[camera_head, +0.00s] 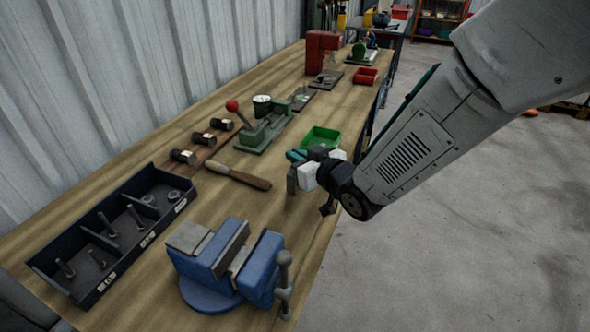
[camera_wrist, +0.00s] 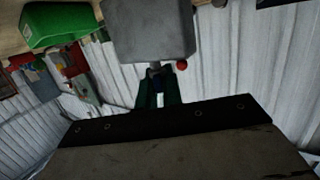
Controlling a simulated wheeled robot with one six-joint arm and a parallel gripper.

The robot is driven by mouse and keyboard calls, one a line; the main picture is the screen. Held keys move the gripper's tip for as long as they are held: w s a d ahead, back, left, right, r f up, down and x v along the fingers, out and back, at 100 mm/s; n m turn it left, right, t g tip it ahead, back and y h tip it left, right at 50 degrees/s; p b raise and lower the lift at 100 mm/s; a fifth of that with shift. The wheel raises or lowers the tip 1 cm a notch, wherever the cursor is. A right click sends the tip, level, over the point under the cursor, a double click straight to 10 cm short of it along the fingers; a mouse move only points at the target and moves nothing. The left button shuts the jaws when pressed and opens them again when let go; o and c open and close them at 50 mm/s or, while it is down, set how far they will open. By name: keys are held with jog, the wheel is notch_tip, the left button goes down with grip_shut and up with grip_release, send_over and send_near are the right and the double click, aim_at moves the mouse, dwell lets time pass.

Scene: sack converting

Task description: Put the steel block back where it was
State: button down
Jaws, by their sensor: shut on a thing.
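My gripper (camera_head: 299,168) is above the front edge of the wooden bench, between the blue vise and the green tray. In the wrist view, my gripper (camera_wrist: 157,72) is shut on a plain grey block, the steel block (camera_wrist: 150,30). The block hides most of the fingertips. In the head view, the grey piece at the gripper's end seems to be the steel block (camera_head: 291,181), small and partly hidden. It looks held over the bench top; I cannot tell whether it touches the wood.
A blue vise (camera_head: 216,262) stands at the front. A black divided bin (camera_head: 108,284) holds bolts and nuts. A wooden-handled tool (camera_head: 241,177), a green lever press (camera_head: 256,138) and a green tray (camera_head: 322,138) are nearby. Bare wood (camera_head: 272,212) lies between vise and gripper.

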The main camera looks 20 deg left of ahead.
jog(key=shift+f, duration=1.85)
jog(key=shift+f, duration=0.1)
jog(key=c, duration=1.6)
grip_release()
jog(key=shift+s, duration=0.1)
jog(key=shift+o, duration=0.2)
jog(key=v, duration=1.2)
